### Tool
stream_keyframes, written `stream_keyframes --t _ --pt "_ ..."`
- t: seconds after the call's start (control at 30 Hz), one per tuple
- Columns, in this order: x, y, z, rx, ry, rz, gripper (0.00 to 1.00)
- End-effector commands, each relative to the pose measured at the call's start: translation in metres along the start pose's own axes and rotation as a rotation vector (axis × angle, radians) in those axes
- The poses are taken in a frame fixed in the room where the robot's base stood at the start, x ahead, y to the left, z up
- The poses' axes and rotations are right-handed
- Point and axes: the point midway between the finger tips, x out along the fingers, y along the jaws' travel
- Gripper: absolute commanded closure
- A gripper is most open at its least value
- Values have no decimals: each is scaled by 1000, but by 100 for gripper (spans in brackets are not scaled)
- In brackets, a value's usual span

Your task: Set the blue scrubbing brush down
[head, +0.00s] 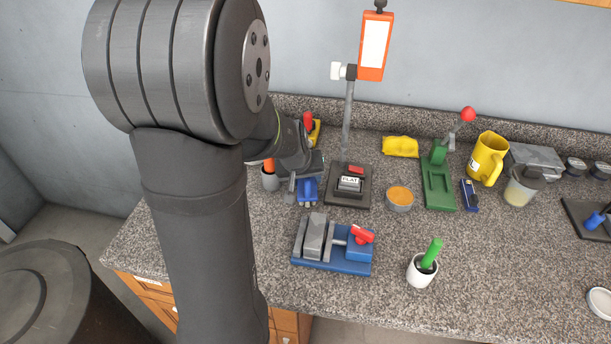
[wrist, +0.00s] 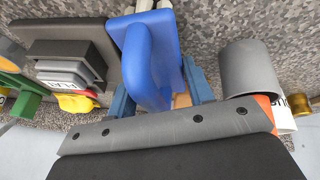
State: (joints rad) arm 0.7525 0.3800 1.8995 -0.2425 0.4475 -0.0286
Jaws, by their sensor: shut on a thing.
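The blue scrubbing brush (wrist: 152,52) is between the two fingers of my gripper (wrist: 160,90), its looped handle toward the wrist camera. My gripper is shut on it. In the head view, a blue part of the brush (head: 308,190) shows just below my gripper (head: 298,180), low over the speckled counter (head: 400,240). My arm hides much of that spot. I cannot tell whether the brush touches the counter.
A grey cup (wrist: 250,70) stands close on one side of the brush. A black stand labelled FLAT (head: 350,186) is close on the other. A blue vise (head: 333,248) is in front. Bare counter lies right of the vise, around a white pot (head: 421,273).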

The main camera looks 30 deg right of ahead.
Motion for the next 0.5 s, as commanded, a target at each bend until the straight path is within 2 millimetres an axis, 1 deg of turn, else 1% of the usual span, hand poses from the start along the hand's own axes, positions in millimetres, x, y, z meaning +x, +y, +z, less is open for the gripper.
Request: stream_keyframes --t 0.5 --pt "3 -1 1 -1 1 0 74"
